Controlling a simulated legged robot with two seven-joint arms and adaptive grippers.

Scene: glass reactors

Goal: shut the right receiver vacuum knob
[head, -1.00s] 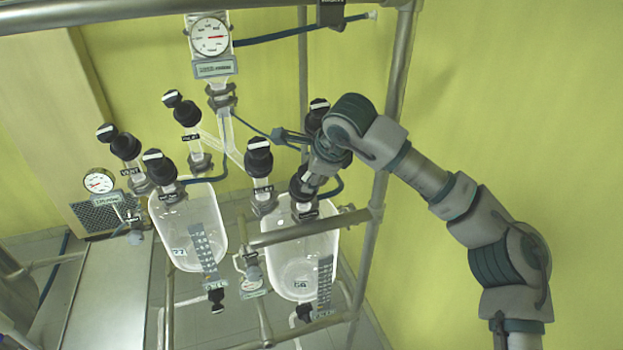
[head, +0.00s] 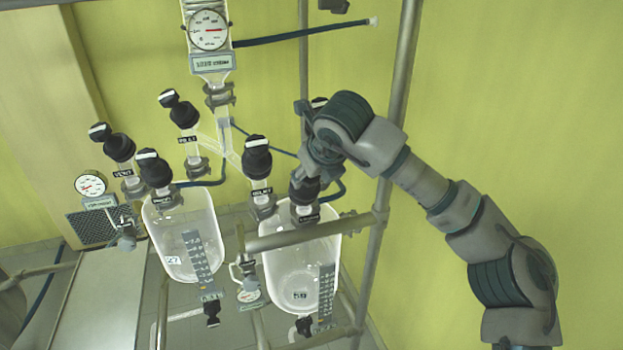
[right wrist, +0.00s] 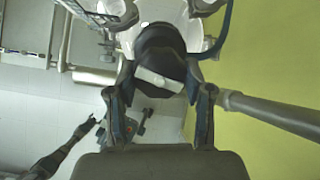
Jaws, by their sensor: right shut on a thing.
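In the right wrist view the fingers (right wrist: 160,88) are closed on both sides of the black knob (right wrist: 160,48). The white bar (right wrist: 160,80) on its top lies slightly tilted across the view. My left gripper is not in the head view.
A metal rail (head: 300,234) crosses before the receiver, and a post (head: 385,190) rises beside my arm. The left receiver (head: 182,240) stands further left.

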